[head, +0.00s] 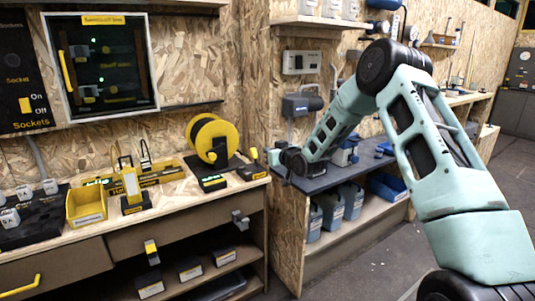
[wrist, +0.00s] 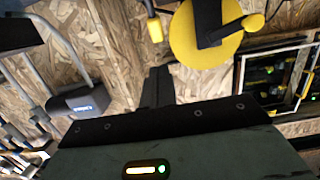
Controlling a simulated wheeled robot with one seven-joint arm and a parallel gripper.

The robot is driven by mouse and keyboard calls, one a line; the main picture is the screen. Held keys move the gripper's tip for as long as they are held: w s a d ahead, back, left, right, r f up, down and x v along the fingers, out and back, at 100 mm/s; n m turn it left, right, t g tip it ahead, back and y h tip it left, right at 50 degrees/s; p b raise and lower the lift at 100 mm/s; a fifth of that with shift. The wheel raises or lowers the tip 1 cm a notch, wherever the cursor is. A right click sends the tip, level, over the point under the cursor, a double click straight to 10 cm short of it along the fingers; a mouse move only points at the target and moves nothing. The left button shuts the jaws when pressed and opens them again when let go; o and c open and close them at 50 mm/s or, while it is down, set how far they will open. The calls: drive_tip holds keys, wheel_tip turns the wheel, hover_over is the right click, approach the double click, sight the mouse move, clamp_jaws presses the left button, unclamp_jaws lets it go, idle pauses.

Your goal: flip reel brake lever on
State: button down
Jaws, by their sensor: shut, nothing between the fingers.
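The yellow cable reel (head: 214,136) stands upright on the left bench. Just right of it is a small black unit (head: 252,172) with a short lever (head: 254,154) sticking up, apparently the brake lever. In the wrist view the reel (wrist: 205,38) is at the top, and a lever with a yellow tip (wrist: 155,30) hangs from the top edge beside it. My gripper (head: 274,157) is a little to the right of the lever, apparently apart from it. Its dark fingers (wrist: 158,88) are together and empty. The lever's base is cut off in the wrist view.
A yellow bin (head: 86,206) and a yellow-handled device (head: 131,187) stand left on the bench (head: 60,240). A plywood wall (head: 285,110) lies behind my gripper. A lower dark worktop (head: 330,178) with blue containers is to the right. A glass-fronted cabinet (head: 103,66) hangs at the left.

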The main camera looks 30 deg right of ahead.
drive_tip(key=s+r, duration=0.3)
drive_tip(key=s, duration=0.3)
drive_tip(key=shift+s+d+r, duration=0.15)
drive_tip(key=shift+s+r, duration=0.1)
drive_tip(key=shift+s, duration=0.1)
drive_tip(key=s+a+n+g+y, duration=0.1)
drive_tip(key=s+a+g, duration=0.25)
drive_tip(key=a, duration=0.65)
drive_tip(key=s+a+n+g+y, duration=0.15)
drive_tip(key=s+a, duration=0.25)
drive_tip(key=a, duration=0.6)
drive_tip(key=s+a+f+n+g, duration=0.1)
drive_tip(key=s+a+g, duration=0.2)
drive_tip(key=s+a, duration=0.35)
drive_tip(key=s+a+f+n+g, duration=0.15)
drive_tip(key=s+a, duration=0.25)
drive_tip(key=s, duration=0.5)
drive_tip(key=s+a+r+n+g+h+p, duration=0.2)
drive_tip(key=s+g, duration=0.5)
drive_tip(key=s, duration=1.6)
wheel_tip(320, 180, up, 14)
drive_tip(key=p, duration=1.3)
drive_tip(key=shift+w+d+p, duration=0.3)
drive_tip(key=shift+w+p, duration=0.05)
